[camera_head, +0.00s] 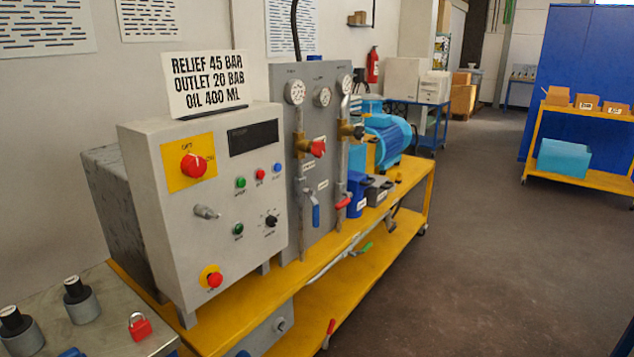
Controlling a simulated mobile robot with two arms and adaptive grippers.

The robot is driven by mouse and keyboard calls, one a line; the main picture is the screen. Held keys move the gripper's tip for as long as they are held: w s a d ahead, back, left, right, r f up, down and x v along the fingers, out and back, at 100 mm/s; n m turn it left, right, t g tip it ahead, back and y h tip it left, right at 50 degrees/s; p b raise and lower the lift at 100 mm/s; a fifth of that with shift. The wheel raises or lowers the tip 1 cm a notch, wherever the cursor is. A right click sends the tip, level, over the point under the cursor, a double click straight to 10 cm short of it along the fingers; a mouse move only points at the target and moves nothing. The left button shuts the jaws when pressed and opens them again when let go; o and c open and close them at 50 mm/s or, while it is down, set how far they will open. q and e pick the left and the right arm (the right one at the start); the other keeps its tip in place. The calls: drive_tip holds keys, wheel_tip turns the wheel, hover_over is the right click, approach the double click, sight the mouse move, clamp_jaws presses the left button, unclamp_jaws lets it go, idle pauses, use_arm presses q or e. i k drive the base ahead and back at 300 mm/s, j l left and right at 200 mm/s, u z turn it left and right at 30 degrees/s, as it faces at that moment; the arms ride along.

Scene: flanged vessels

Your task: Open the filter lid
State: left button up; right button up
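No part is clearly readable as the filter lid. A blue upright housing (357,193) with a small white label stands on the yellow bench, right of the grey gauge panel (320,150); whether it is the filter is too small to tell. A grey block with a dark top (379,190) sits beside it. A small blue part (315,57) shows at the panel's top edge. Neither of my grippers is in view.
A grey control box (215,250) with a red switch stands on the yellow bench (400,190). A sign (208,83) rests on top. Valve handles and pipes front the panel. A metal table (100,325) holds a red padlock (139,326). Floor at right is clear.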

sight(358, 181)
drive_tip(key=i+l+u, duration=0.45)
drive_tip(key=l, duration=0.15)
drive_tip(key=i+l+u, duration=0.3)
drive_tip(key=l+u, duration=0.15)
drive_tip(key=l, duration=0.2)
